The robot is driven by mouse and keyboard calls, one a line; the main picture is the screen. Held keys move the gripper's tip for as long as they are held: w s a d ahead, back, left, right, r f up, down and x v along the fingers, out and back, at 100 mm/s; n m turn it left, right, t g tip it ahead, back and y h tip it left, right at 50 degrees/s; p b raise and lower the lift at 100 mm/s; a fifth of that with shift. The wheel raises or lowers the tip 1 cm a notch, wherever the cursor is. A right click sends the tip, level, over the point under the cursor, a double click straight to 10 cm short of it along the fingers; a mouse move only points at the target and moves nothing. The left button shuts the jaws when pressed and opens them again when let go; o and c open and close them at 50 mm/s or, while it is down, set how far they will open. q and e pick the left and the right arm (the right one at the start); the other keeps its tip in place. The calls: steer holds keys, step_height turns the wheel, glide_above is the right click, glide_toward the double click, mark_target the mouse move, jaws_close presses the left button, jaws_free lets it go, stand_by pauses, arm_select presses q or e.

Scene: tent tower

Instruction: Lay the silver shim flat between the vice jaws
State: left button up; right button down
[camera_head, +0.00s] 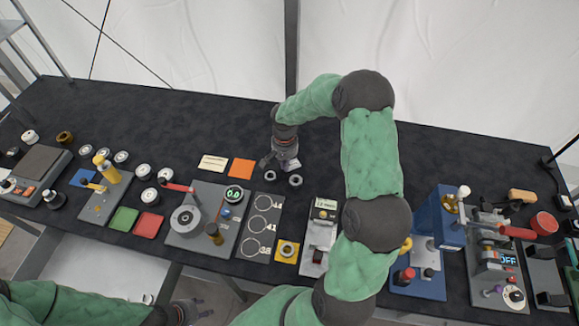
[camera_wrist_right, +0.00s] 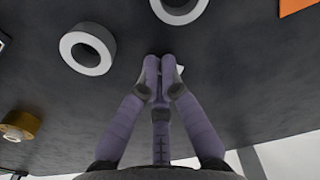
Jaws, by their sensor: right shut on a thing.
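My right gripper (camera_head: 281,166) is low over the black table, beside two pale rings. In the right wrist view its fingertips (camera_wrist_right: 161,66) are together on a small pale silver piece, likely the silver shim (camera_wrist_right: 180,69). Only a bit shows beside the fingers; the rest is hidden. In the head view I cannot make the shim out. A light grey device (camera_head: 319,240) stands right of the yellow square; I cannot tell whether it is the vice, and its jaws are not clear. My left gripper (camera_head: 188,311) is at the bottom edge, partly out of view.
Pale rings (camera_head: 295,180) (camera_wrist_right: 88,53) lie close to the right gripper. An orange square (camera_head: 242,168) lies to its left. A grey dial fixture (camera_head: 187,220) and a blue press (camera_head: 432,225) stand along the table. The table's back strip is clear.

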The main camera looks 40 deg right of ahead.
steer(key=shift+r, duration=0.55)
step_height(320, 180, up, 2)
steer(key=shift+w+r+p, duration=0.1)
steer(key=shift+p, duration=0.25)
steer(key=s+a+r+p, duration=0.1)
steer(key=s+a+r, duration=0.8)
steer(key=s, duration=0.1)
steer(key=shift+s+a+r+p, duration=0.15)
steer(key=shift+s+r+p, duration=0.15)
steer(key=shift+r, duration=0.05)
